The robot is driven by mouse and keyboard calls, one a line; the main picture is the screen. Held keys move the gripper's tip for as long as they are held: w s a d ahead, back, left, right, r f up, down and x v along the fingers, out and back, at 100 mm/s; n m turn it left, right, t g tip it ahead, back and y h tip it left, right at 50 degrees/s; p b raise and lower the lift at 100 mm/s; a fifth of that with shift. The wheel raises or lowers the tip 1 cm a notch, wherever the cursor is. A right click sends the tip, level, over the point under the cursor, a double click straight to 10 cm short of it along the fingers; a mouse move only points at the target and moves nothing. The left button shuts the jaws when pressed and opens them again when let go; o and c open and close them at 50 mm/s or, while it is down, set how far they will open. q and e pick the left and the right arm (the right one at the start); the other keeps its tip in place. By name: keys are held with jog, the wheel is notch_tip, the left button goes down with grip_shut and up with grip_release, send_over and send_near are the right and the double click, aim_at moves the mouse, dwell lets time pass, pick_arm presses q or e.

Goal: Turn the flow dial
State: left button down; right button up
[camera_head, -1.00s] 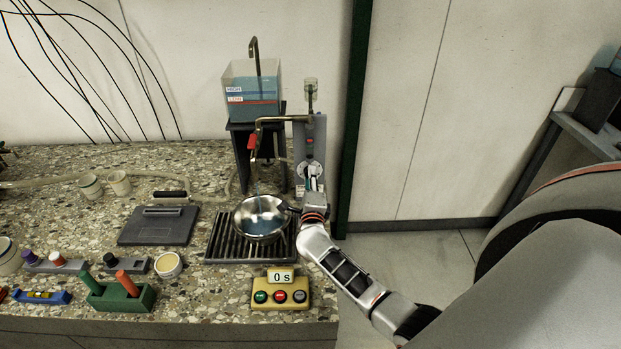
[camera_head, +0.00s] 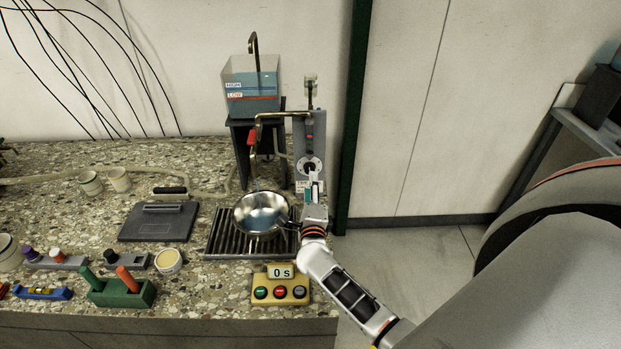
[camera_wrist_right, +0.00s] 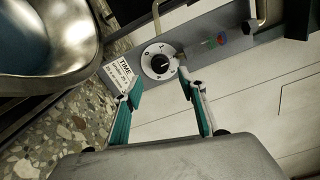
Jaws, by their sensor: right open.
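The flow dial (camera_head: 310,167) is a round black knob on a white scale plate, set on an upright grey panel (camera_head: 318,127). It also shows in the right wrist view (camera_wrist_right: 160,64), just beyond my fingertips. My right gripper (camera_head: 314,188) is just below the dial in the head view. In the wrist view its two teal-padded fingers (camera_wrist_right: 160,88) are spread apart and empty, and the dial lies in line with the gap between them. I see no contact with the dial. My left gripper is not in view.
A steel bowl (camera_head: 261,213) sits on a slatted drain grate (camera_head: 220,238) left of my right gripper. A bent brass pipe (camera_head: 257,130) with a red lever stands above it. A timer box (camera_head: 281,291) stands in front. A clear water tank (camera_head: 251,92) is behind.

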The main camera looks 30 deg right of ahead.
jog(key=v, duration=0.6)
dwell(0.5)
